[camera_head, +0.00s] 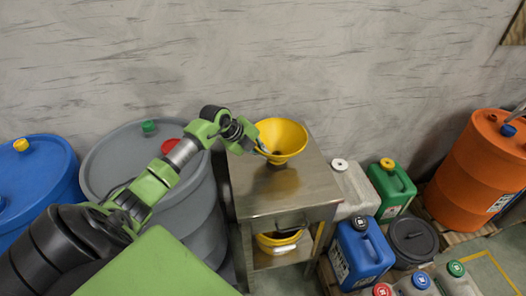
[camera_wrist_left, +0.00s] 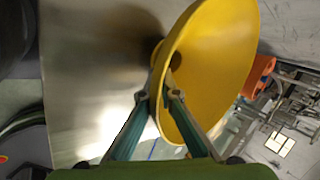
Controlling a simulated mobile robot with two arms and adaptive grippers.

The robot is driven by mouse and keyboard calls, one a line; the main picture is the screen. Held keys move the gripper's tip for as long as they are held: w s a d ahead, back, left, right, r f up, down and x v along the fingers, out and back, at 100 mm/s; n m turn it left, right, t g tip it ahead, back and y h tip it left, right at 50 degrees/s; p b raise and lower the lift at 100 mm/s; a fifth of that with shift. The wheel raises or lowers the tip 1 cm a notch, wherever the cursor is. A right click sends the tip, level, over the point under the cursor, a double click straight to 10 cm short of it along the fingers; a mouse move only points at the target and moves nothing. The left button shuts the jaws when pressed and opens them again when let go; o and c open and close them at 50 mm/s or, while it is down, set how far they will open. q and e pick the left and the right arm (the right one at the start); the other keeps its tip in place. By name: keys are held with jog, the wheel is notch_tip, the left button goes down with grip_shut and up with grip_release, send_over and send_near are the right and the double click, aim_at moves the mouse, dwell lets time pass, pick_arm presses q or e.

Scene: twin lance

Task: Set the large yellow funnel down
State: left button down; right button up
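The large yellow funnel (camera_head: 284,139) is upright, mouth up, at the back of a metal side table's top (camera_head: 268,193). It also fills the middle of the left wrist view (camera_wrist_left: 215,65), its spout end toward the tabletop. A dark shadow lies by the spout; I cannot tell whether the spout touches the metal. My left gripper (camera_head: 259,150) is at the funnel's left rim. In the left wrist view its fingers (camera_wrist_left: 157,97) straddle the funnel wall, one outside and one inside, and appear closed on it. My right gripper is in neither view.
Another yellow funnel-like piece (camera_head: 278,242) lies on the table's lower shelf. A grey drum (camera_head: 115,167) and a blue drum (camera_head: 50,170) stand left. Blue (camera_head: 362,250) and green (camera_head: 391,188) canisters and an orange drum (camera_head: 474,178) stand right. The front tabletop is clear.

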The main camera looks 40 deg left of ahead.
pick_arm(q)
jog(key=c, duration=2.3)
grip_release()
jog(key=b+v, duration=0.1)
jog(key=v, duration=1.1)
jog(key=shift+s, duration=0.1)
